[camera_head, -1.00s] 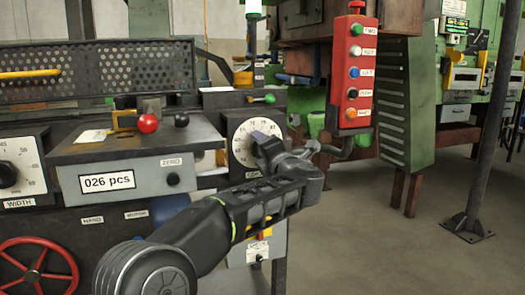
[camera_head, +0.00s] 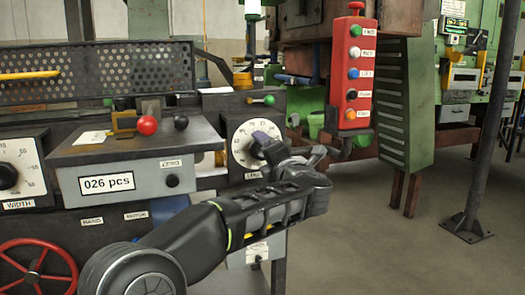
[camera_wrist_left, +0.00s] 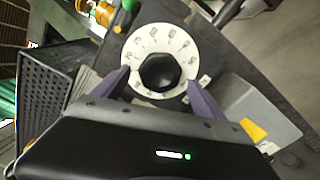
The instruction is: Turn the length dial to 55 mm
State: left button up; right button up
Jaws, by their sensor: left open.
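The length dial (camera_head: 240,143) is a white numbered disc with a black knob on the dark front panel, right of the counter box. My left gripper (camera_head: 262,143) is in front of it and hides part of the dial and knob. In the left wrist view the dial (camera_wrist_left: 137,57) shows face-on with its black knob (camera_wrist_left: 160,72) in the middle. The two purple fingers of my left gripper (camera_wrist_left: 158,88) are apart, one on each side of the knob, with gaps visible. The numbers are too small to read surely. My right gripper is not in view.
A grey counter box (camera_head: 120,180) reading 026 pcs stands left of the dial. A width dial (camera_head: 12,172) and red handwheel (camera_head: 35,268) are further left. A red push-button box (camera_head: 354,75) hangs to the right, near my left arm.

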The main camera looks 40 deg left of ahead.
pick_arm(q)
jog(key=v, duration=0.4)
jog(key=shift+s+d, duration=0.2)
jog(key=shift+d, duration=0.15)
